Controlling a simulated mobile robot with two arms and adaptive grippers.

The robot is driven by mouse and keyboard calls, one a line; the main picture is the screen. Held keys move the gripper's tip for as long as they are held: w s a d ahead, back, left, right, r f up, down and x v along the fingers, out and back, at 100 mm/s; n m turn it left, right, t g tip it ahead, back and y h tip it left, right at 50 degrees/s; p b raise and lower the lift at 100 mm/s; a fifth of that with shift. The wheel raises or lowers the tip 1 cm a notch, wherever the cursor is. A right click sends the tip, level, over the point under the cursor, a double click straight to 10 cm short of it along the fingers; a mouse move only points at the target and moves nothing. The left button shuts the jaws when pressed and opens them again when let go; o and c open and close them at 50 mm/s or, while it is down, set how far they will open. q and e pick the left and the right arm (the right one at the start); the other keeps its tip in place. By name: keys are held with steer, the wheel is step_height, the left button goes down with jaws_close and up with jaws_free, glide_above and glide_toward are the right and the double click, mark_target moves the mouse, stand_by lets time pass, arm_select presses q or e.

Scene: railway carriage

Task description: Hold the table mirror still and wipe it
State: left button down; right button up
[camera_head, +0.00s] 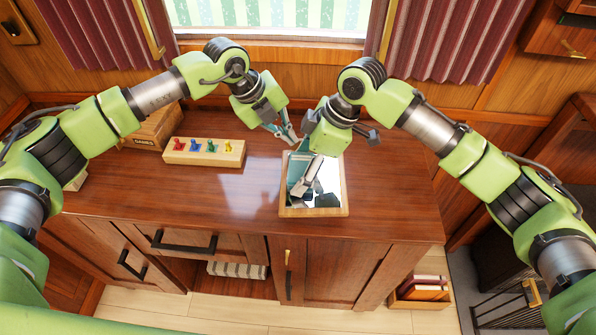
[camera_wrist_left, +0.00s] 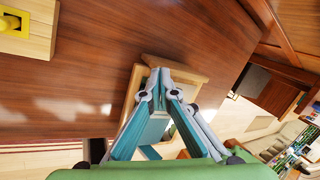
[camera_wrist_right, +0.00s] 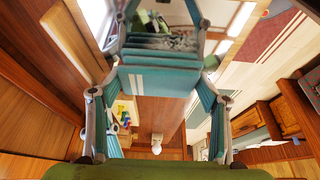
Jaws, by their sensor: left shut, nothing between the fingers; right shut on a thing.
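The table mirror (camera_head: 340,211) has a light wooden frame and sits on the brown cabinet top; its glass reflects part of my arm. A corner of its frame shows in the left wrist view (camera_wrist_left: 197,80). My left gripper (camera_head: 291,141) is shut and empty at the mirror's far edge; I cannot tell whether its tips touch the frame. My right gripper (camera_head: 300,160) is shut on a teal cloth with white stripes (camera_wrist_right: 155,80), over the left part of the mirror. The right gripper and its reflection hide part of the glass, and I cannot tell whether the cloth touches it.
A wooden board with coloured pieces (camera_head: 204,152) lies to the left of the mirror, with a wooden box (camera_head: 152,128) behind it. The cabinet top (camera_head: 180,205) is clear at the front left and right of the mirror. A window and curtains (camera_head: 456,40) stand behind.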

mark_target(323, 178)
arm_select(q)
steer(key=shift+s+f, duration=0.2)
steer(key=shift+f, duration=0.15)
arm_select(e)
steer(key=shift+w+d+r, duration=0.1)
steer(key=shift+d, duration=3.1)
steer(key=shift+s, duration=1.25)
steer(key=shift+s+a+f, duration=0.1)
steer(key=shift+a, duration=1.65)
steer(key=shift+s+a+f, duration=0.1)
steer(key=shift+a, duration=1.65)
steer(key=shift+w+a, duration=0.15)
steer(key=shift+w, duration=0.95)
steer(key=shift+w+d, duration=0.2)
steer(key=shift+w, duration=0.05)
steer(key=shift+w+d+r, duration=0.1)
steer(key=shift+d, duration=1.65)
steer(key=shift+d+r, duration=0.1)
steer(key=shift+d, duration=1.6)
step_height(323, 178, up, 8)
steer(key=shift+a+r, duration=0.15)
arm_select(q)
steer(key=shift+w+r, duration=0.1)
steer(key=shift+r, duration=0.05)
arm_select(e)
steer(key=shift+r, duration=0.1)
